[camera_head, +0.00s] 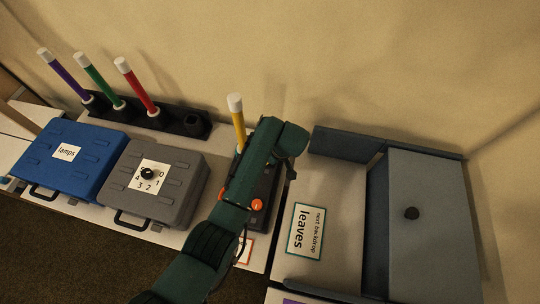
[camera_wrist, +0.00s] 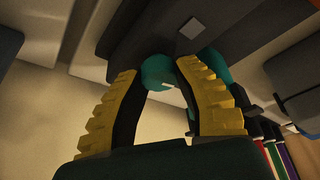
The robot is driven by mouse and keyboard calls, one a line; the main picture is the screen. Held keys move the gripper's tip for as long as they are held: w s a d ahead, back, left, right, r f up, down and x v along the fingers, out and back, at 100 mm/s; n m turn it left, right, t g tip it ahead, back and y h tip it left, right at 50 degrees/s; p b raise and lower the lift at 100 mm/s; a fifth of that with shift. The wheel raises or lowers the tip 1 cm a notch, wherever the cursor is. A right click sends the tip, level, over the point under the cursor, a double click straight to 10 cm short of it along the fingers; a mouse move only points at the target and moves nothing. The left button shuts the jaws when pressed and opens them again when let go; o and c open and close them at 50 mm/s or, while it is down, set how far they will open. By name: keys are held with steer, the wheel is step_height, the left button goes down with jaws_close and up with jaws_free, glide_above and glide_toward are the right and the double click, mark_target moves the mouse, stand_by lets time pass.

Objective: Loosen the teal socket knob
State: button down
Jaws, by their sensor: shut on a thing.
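In the wrist view, the teal socket knob (camera_wrist: 157,72) is a small rounded knob on a dark surface. My gripper (camera_wrist: 158,68) is shut on it, with one yellow-and-black finger on each side. A pale mark shows on the knob's near face. More teal (camera_wrist: 213,64) shows behind the right finger; I cannot tell what part it belongs to. In the head view, my green arm hides the knob and the fingers. Only part of a dark unit (camera_head: 268,190) shows beside the arm there.
A yellow rod (camera_head: 238,122) with a white cap stands close beside my arm. To the left are a grey case (camera_head: 182,195) with a numbered dial, a blue case (camera_head: 88,140) labelled lamps, and a dark rack (camera_head: 180,121) holding purple, green and red rods. A "leaves" sign (camera_head: 305,232) lies right.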

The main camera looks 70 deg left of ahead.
steer(key=n, duration=0.1)
steer(key=n+g+b, duration=0.1)
steer(key=n+b, duration=0.1)
steer(key=n, duration=0.1)
steer(key=shift+f+g+h, duration=0.3)
steer(key=shift+n+h+b, duration=0.3)
steer(key=shift+n+b, duration=0.4)
steer(key=shift+n, duration=0.2)
steer(key=shift+s+r+g, duration=0.1)
steer(key=shift+g, duration=0.2)
steer(key=c, duration=0.7)
jaws_free()
steer(key=shift+r, duration=0.1)
steer(key=v, duration=1.2)
steer(key=shift+a, duration=0.1)
